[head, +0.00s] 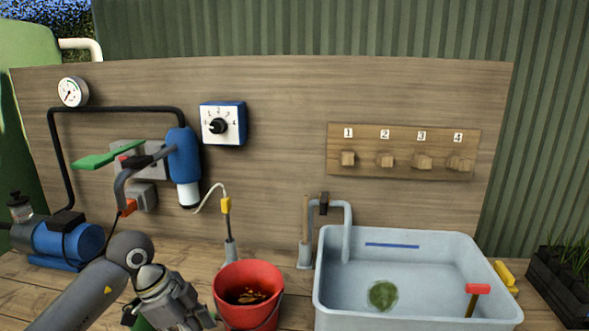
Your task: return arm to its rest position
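My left arm comes in from the lower left, with its grey wrist joint in front of the wooden bench. My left gripper (190,316) points down and to the right, just left of the red bucket (232,305). Its fingertips are at the bottom edge of the view, so I cannot tell whether it is open or shut, or whether it holds anything. Something dark green shows partly behind it. My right gripper is not in view.
A grey-white basin (418,318) with a green clump (382,295) stands right of the bucket. A blue pump (68,240) sits at the left. A green-handled lever (108,156), blue filter (184,155) and dial (222,124) are on the back panel.

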